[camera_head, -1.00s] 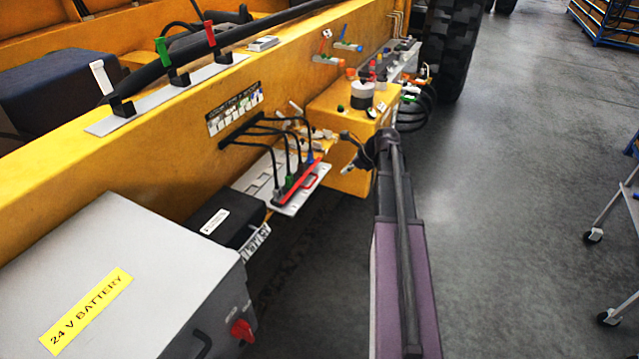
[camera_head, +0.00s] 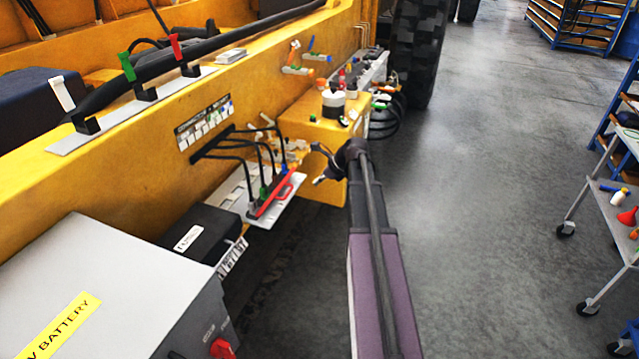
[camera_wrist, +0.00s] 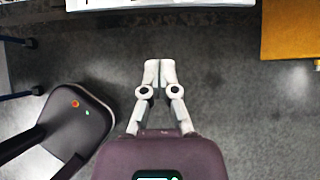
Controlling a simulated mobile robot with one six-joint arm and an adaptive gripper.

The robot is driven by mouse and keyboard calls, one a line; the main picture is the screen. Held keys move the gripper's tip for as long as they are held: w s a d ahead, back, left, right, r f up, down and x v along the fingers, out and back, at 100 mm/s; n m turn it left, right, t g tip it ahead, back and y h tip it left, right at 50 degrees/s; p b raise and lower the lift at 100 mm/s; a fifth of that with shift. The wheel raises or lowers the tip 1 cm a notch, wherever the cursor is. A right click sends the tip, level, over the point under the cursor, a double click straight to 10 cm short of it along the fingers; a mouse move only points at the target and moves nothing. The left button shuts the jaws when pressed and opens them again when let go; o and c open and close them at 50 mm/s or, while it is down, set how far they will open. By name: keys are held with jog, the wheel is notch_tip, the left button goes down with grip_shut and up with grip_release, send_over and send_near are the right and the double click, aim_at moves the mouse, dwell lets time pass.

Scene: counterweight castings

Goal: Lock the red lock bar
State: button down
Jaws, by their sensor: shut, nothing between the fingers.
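The red lock bar (camera_head: 275,195) lies slanted along the outer edge of a light metal plate (camera_head: 232,200) on the side of the yellow frame. Black cables with connectors, one green and one blue, stand at the plate just behind the bar. My gripper (camera_head: 320,181) is to the right of the bar in the head view, apart from it. In the wrist view my gripper (camera_wrist: 158,62) has its two pale fingertips together with nothing between them, above the grey floor. The red bar cannot be made out in the wrist view.
A grey battery box (camera_head: 110,285) stands at the lower left, with a black box (camera_head: 205,233) beside it. A yellow block with a black-and-white cap (camera_head: 333,103) juts out behind my gripper. A wheeled cart (camera_head: 600,215) is at right; the floor between is clear.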

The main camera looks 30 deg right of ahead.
aim_at(291, 189)
jog(key=shift+w+a+r+b+x, duration=0.2)
jog(key=shift+b+x, duration=0.8)
jog(key=shift+x, duration=0.7)
jog(key=shift+w+a+r+b+x, duration=0.1)
jog(key=shift+w+r+b+x, duration=0.15)
jog(key=shift+b+x, duration=1.15)
jog(key=shift+w+a+r+b+x, duration=0.2)
jog(key=shift+b+x, duration=0.45)
jog(key=shift+x, duration=1.35)
jog(key=shift+w+a, duration=0.15)
jog(key=shift+w, duration=0.1)
jog(key=shift+w+a+f, duration=0.1)
jog(key=shift+w+a, duration=0.5)
jog(key=shift+w, duration=0.2)
jog(key=shift+w+a, duration=0.1)
jog(key=shift+a, duration=0.05)
